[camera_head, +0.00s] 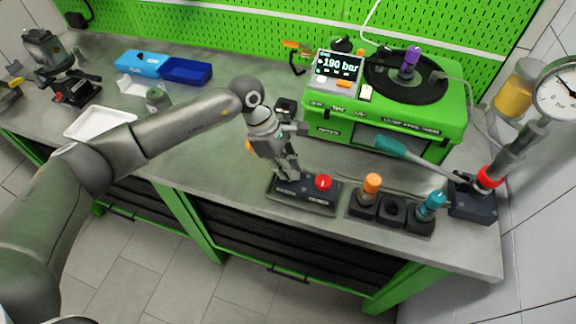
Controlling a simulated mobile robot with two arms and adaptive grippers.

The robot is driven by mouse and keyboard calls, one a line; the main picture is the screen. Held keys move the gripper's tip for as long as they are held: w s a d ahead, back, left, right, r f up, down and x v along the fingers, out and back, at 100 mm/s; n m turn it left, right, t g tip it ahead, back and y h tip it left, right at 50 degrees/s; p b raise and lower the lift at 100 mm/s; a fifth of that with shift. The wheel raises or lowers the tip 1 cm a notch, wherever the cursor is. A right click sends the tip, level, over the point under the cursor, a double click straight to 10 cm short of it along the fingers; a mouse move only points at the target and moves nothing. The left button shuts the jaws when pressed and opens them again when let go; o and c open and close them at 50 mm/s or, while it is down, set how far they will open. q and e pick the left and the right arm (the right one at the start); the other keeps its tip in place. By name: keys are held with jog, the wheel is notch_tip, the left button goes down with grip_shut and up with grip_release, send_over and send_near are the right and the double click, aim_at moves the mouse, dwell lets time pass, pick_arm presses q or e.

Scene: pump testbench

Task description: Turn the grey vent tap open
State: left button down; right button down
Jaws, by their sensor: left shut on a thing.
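My left gripper (289,172) points down over the left part of a dark valve block (307,202) near the front of the bench. It is shut on the grey vent tap, which the fingers and wrist almost wholly hide, so its turn angle cannot be told. A red knob (323,182) stands on the same block, just right of the fingers. A display (338,67) on the green unit reads 190 bar. My right gripper is out of view.
A dark holder with an orange-topped (372,183) and a teal-topped piece (431,205) stands right of the block. A teal-handled pump lever (391,147) reaches in from the right. The green test unit (440,120) stands behind. A white tray (99,122) lies left.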

pick_arm(q)
jog(key=n+b, duration=0.1)
jog(key=n+t+b, duration=0.1)
jog(key=n+b, duration=0.1)
jog(key=shift+s+f, duration=0.1)
jog(key=shift+f, duration=0.15)
jog(key=n+t+b, duration=0.1)
jog(key=n+b, duration=0.3)
jog(key=n+t+y+b, duration=0.1)
jog(key=n+b, duration=0.3)
jog(key=b, duration=0.1)
jog(key=n+t+y+b, duration=0.1)
jog(key=n+t+b, duration=0.1)
jog(key=n+b, duration=0.2)
jog(key=shift+s+d+b, duration=0.15)
jog(key=shift+b, duration=0.25)
jog(key=shift+r+n+t+y+b, duration=0.15)
jog(key=shift+n+y+b, duration=0.15)
jog(key=shift+n+b, duration=0.5)
jog(key=shift+r+n+t+y+b, duration=0.15)
jog(key=shift+n+y+b, duration=0.15)
jog(key=shift+n+b, duration=0.45)
jog(key=c, duration=1.5)
grip_release()
jog(key=shift+s, duration=0.1)
